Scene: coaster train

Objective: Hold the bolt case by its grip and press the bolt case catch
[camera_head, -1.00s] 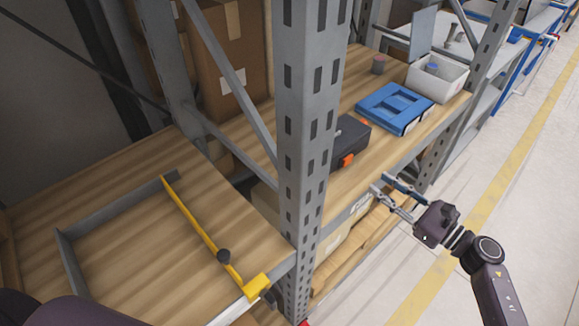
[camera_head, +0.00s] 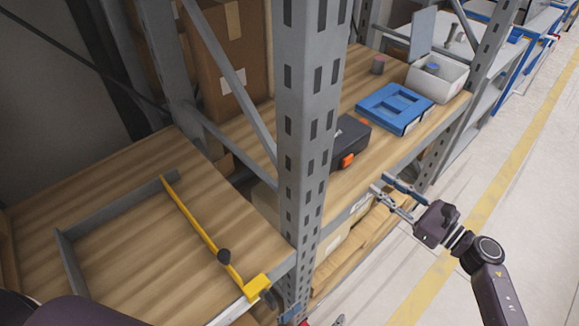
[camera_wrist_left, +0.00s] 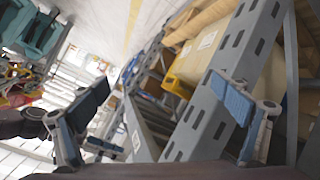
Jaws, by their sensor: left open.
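The bolt case looks to be the dark case (camera_head: 351,131) on the wooden shelf, partly hidden behind the grey post. An orange part (camera_head: 347,160), perhaps the catch, shows on its front side. Its grip cannot be made out. My right gripper (camera_head: 381,183) is open and empty in front of the shelf edge, to the right of the case and apart from it. A blue bit of my left gripper (camera_head: 292,313) shows at the bottom edge, by the post's foot. In the left wrist view my left gripper (camera_wrist_left: 160,86) is open with nothing between its fingers.
The slotted grey post (camera_head: 305,120) stands between the left shelf and the case. A yellow bar (camera_head: 200,226) lies on the left shelf. A blue tray (camera_head: 396,122) and a white bin (camera_head: 455,79) stand beyond the case. The aisle floor at right is clear.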

